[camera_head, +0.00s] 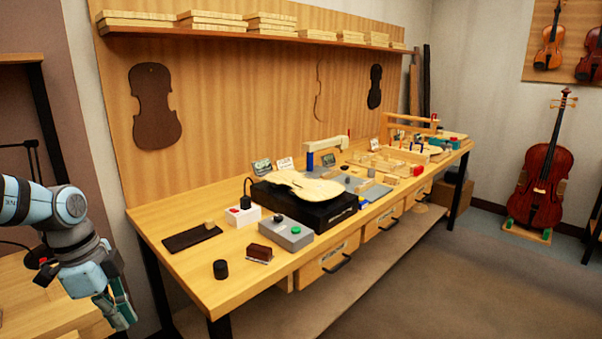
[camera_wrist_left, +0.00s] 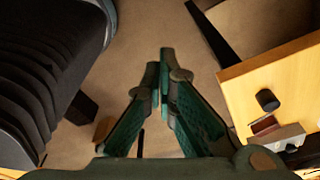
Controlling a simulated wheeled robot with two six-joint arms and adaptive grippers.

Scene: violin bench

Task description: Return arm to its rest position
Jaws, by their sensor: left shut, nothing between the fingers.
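My left gripper (camera_head: 122,312) hangs at the lower left of the head view, off the left end of the workbench. Its fingers point down and are closed with nothing between them. The left wrist view also shows the shut fingers (camera_wrist_left: 162,62), green and touching near their tips, over the floor. My left arm (camera_head: 75,230) comes in from the left edge. My right gripper is not in view.
The workbench (camera_head: 220,285) holds a black cylinder (camera_head: 220,269), a brown block (camera_head: 260,253), a grey button box (camera_head: 287,234), a dark mat (camera_head: 190,237) and a pale violin plate (camera_head: 300,185) on a black stand. A wooden surface (camera_head: 35,300) lies beside my left arm. A cello (camera_head: 540,180) stands far right.

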